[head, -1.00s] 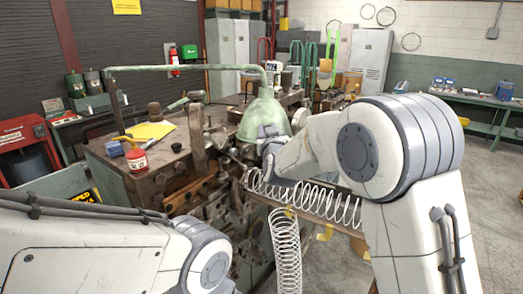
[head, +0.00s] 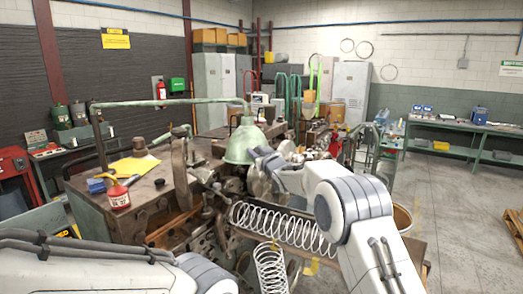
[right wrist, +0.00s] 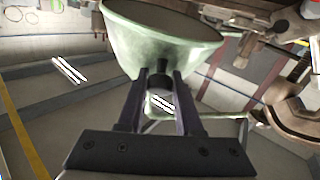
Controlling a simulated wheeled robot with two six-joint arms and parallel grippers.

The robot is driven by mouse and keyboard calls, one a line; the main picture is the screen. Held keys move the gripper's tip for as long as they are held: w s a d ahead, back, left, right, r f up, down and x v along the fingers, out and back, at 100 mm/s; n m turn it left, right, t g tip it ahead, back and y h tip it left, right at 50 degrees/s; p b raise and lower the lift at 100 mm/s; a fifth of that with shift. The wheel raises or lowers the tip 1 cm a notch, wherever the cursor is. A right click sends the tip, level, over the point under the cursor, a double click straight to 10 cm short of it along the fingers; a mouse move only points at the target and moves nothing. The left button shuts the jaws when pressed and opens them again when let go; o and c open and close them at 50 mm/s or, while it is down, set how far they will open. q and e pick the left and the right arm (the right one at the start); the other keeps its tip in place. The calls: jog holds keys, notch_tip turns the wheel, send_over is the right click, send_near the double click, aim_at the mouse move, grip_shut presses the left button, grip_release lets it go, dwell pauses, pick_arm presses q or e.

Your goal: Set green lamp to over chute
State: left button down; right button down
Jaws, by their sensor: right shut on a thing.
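The green lamp (head: 243,143) has a bell shade at the end of a long green arm (head: 170,102), which runs from a post at the left of the old machine. The shade hangs over the middle of the machine. My right gripper (head: 262,155) is at the shade's right side. In the right wrist view the shade (right wrist: 165,45) is close and its fingers (right wrist: 160,82) are shut on a small dark piece by the rim. A white coil spring (head: 285,228) lies along a rail at the machine's front; I cannot tell which part is the chute. My left gripper is out of view.
A yellow cloth (head: 135,166) and a red-and-white tin (head: 118,197) sit on the machine's left top. A second spring (head: 270,268) hangs at the front. A workbench (head: 460,126) stands at the back right. The floor at right is mostly clear.

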jog(key=shift+w+r, duration=0.1)
jog(key=shift+r, duration=0.25)
jog(key=c, duration=0.6)
grip_release()
jog(key=shift+w+f, duration=0.2)
jog(key=shift+w, duration=0.05)
jog(key=shift+f, duration=0.15)
jog(key=shift+f, duration=0.35)
jog(key=shift+s, duration=0.15)
jog(key=shift+s+d+f+b, duration=0.15)
jog(key=shift+s+b, duration=0.1)
jog(key=shift+b, duration=0.2)
jog(key=b+v, duration=0.2)
jog(key=v, duration=0.1)
jog(key=r+b+v, duration=0.1)
jog(key=v, duration=0.2)
jog(key=b+v, duration=0.2)
jog(key=v, duration=0.1)
jog(key=shift+s+d+r+b, duration=0.15)
jog(key=shift+s+r+b, duration=0.05)
jog(key=shift+s+b, duration=0.15)
